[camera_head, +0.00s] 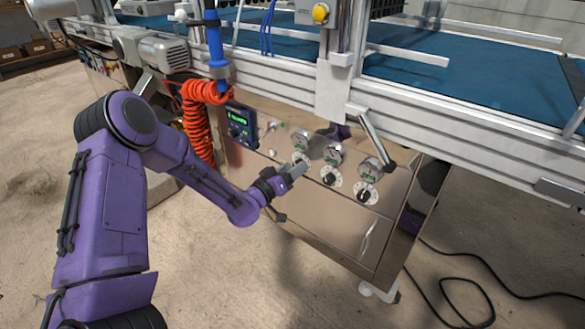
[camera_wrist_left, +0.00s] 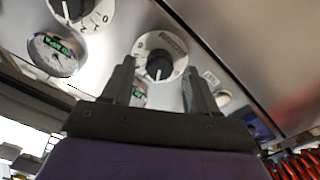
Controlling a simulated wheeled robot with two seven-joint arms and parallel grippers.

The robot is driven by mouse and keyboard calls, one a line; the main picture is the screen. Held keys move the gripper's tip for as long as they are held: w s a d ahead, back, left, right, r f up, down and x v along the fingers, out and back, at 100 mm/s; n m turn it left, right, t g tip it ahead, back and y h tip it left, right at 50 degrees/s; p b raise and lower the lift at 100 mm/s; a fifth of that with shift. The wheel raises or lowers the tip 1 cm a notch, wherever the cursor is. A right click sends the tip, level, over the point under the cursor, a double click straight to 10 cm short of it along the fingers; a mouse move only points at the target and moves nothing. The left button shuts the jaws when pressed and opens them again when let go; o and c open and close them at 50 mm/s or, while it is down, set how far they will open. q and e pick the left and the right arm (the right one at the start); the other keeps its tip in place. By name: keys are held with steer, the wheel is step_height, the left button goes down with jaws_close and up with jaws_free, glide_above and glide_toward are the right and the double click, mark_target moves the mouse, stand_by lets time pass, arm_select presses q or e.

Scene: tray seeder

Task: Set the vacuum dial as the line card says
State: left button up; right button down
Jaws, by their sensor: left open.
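The machine's metal panel carries a row of gauges with dials below them. In the left wrist view a white dial with a black knob (camera_wrist_left: 159,66) lies between the fingertips of my open left gripper (camera_wrist_left: 156,76). Gaps show on both sides of the knob; I cannot tell how deep the fingers reach. In the head view my left gripper (camera_head: 297,170) is at the leftmost dial and mostly hides it. The middle dial (camera_head: 330,176) and right dial (camera_head: 365,193) show clear. I cannot read the dial settings. I can make out no line card. My right gripper is not in view.
Gauges (camera_head: 333,154) stick out just above the dials. A dark box with a green display (camera_head: 240,126) and a coiled orange hose (camera_head: 197,120) are left of them. A metal lever (camera_head: 372,136) hangs over the right gauge. A black cable (camera_head: 470,290) lies on the floor.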

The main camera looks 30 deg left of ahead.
arm_select(q)
steer(key=s+p, duration=0.2)
steer(key=s, duration=0.8)
steer(key=shift+a+p, duration=0.3)
steer(key=shift+a, duration=0.1)
steer(key=shift+w, duration=0.1)
steer(key=s+d+f+n+g+y, duration=0.2)
steer(key=s+f+g, duration=0.3)
steer(key=f, duration=0.3)
steer(key=s+d+f+n+g+y, duration=0.1)
steer(key=s+f+n+g+y, duration=0.15)
steer(key=s+f+g, duration=0.35)
steer(key=s+d+f+m+g, duration=0.1)
steer(key=s+d+f+g, duration=0.1)
steer(key=s+f, duration=0.45)
steer(key=s+d+f+m+g, duration=0.2)
steer(key=s+d+f, duration=0.1)
steer(key=s, duration=0.6)
step_height(320, 180, up, 30)
steer(key=s+p, duration=0.1)
steer(key=p, duration=2.9)
steer(key=shift+s+a, duration=0.15)
steer(key=shift+s, duration=0.1)
